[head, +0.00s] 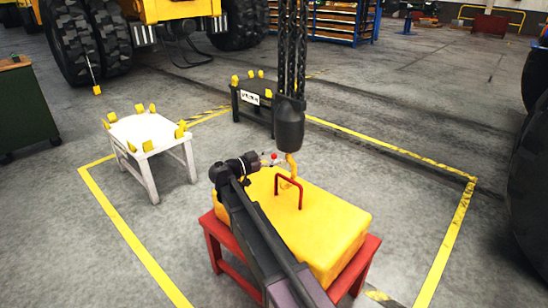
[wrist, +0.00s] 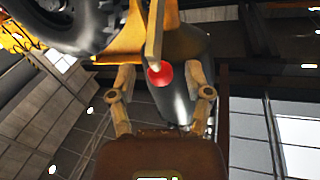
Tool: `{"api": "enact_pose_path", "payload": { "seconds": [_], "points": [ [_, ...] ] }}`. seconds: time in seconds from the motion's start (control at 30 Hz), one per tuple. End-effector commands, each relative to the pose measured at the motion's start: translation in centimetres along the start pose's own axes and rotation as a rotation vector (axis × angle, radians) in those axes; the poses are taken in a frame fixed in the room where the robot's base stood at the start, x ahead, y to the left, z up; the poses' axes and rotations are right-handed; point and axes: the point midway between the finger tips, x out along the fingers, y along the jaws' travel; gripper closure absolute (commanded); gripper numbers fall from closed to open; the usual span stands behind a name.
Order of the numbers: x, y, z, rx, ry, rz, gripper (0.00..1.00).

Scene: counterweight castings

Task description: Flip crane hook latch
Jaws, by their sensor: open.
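The crane hook (head: 290,168) is yellow and hangs under a dark hook block (head: 289,125) on chains. A small red knob (head: 274,156) shows at the hook's left side; I take it to be on the latch. My gripper (head: 266,161) is beside the hook on its left. In the wrist view my gripper (wrist: 162,88) is open, its two fingers on either side of the red knob (wrist: 160,75). Contact cannot be told. The dark block (wrist: 185,75) shows behind. The hook overlaps the red lifting handle (head: 289,183) of the yellow casting (head: 318,217); engagement is unclear.
The casting rests on a red stand (head: 362,265). A white stand (head: 148,132) and a black stand (head: 251,105), both with yellow corner blocks, stand behind to the left. Yellow floor lines (head: 130,235) bound the area. Large vehicle wheels (head: 72,40) stand at the back left.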

Motion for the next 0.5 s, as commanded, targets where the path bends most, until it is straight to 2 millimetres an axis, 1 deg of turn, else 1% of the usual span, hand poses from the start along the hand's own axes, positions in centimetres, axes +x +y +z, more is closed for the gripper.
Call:
{"api": "enact_pose_path", "payload": {
  "seconds": [0.17,0.47,0.5],
  "points": [
    [0.72,-0.02,0.00,0.000,0.000,-0.001,0.36],
    [0.78,-0.02,0.00,0.000,0.000,-0.001,0.36],
    [0.77,-0.02,0.00,0.000,0.000,-0.001,0.47]
  ]
}}
